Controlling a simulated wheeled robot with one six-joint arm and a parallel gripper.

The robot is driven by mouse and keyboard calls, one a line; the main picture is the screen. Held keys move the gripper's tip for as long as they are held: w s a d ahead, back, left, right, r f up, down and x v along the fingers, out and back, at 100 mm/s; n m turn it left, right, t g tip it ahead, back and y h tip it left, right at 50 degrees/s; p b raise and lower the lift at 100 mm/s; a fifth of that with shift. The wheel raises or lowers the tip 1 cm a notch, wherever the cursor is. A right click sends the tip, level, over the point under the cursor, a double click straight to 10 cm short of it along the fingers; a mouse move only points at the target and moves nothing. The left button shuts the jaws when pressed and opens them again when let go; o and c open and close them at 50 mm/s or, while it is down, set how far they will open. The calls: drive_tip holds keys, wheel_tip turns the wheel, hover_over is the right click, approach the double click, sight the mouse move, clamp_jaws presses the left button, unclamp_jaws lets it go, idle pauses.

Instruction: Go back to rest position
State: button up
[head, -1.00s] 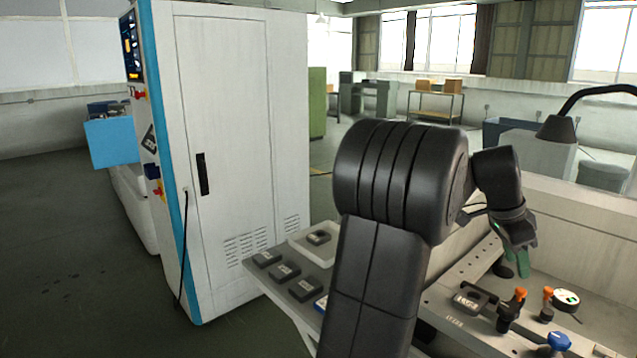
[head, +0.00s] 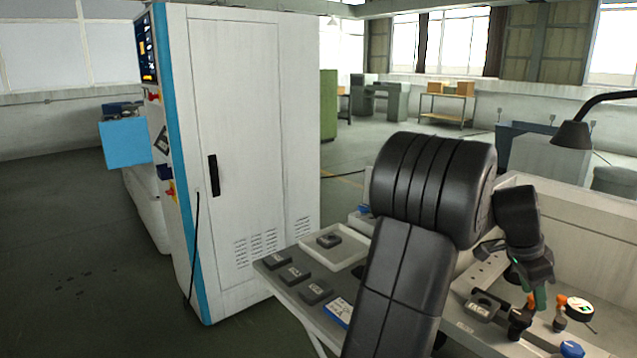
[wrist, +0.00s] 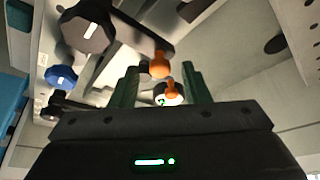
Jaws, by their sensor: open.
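My gripper (head: 536,296) is at the right of the head view, above the fixture plate with the orange-tipped clamps. In the wrist view its two green fingers (wrist: 160,88) stand apart with nothing held between them. An orange knob (wrist: 159,66) and a second orange tip show behind the gap between the fingers. My arm is bent, with its large black joint in the middle right of the head view. It hides part of the bench behind it.
A tall white cabinet (head: 245,150) stands left of my arm. Dark blocks (head: 315,291) lie on a grey shelf beside a pale tray (head: 350,258). The fixture plate holds a dark block (head: 482,306), a round dial (head: 579,309) and a blue knob (head: 571,349). A black lamp (head: 572,134) hangs at right.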

drive_tip(key=s+v, duration=0.1)
drive_tip(key=v, duration=1.3)
drive_tip(key=x, duration=0.9)
drive_tip(key=w+x, duration=0.1)
drive_tip(key=x, duration=0.4)
drive_tip(key=shift+w+f+n, duration=0.1)
drive_tip(key=shift+w+n, duration=0.05)
drive_tip(key=shift+n, duration=0.15)
drive_tip(key=shift+w+a+n+t+p, duration=0.2)
drive_tip(key=shift+a+n+t+p, duration=0.25)
drive_tip(key=shift+n, duration=0.15)
drive_tip(key=shift+w+a+n, duration=0.1)
drive_tip(key=shift+w+n, duration=0.05)
drive_tip(key=shift+n, duration=0.15)
drive_tip(key=shift+a, duration=0.1)
